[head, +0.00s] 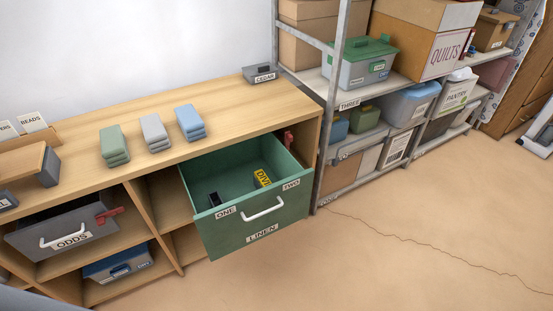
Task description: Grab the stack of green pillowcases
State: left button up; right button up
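The stack of green pillowcases (114,146) lies on the wooden cabinet top (230,108), leftmost of three folded stacks. It looks like several folded layers, with nothing on top of it. The grey stack (155,132) lies just to its right, with a gap between them. The blue stack (189,122) is further right. Neither of my grippers shows in the head view.
A green drawer (252,236) labelled LINEN stands open below the top, holding a yellow divider (263,177) and a small black item (214,199). A grey ODDS drawer (68,229) sticks out at left. A CEDAR box (262,74) stands at the back right corner.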

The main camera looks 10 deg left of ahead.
aim_at(115, 151)
jog(key=u, duration=1.45)
jog(key=i+j, duration=0.95)
jog(key=z, duration=1.35)
jog(key=i+j, duration=0.05)
jog(key=j, duration=0.05)
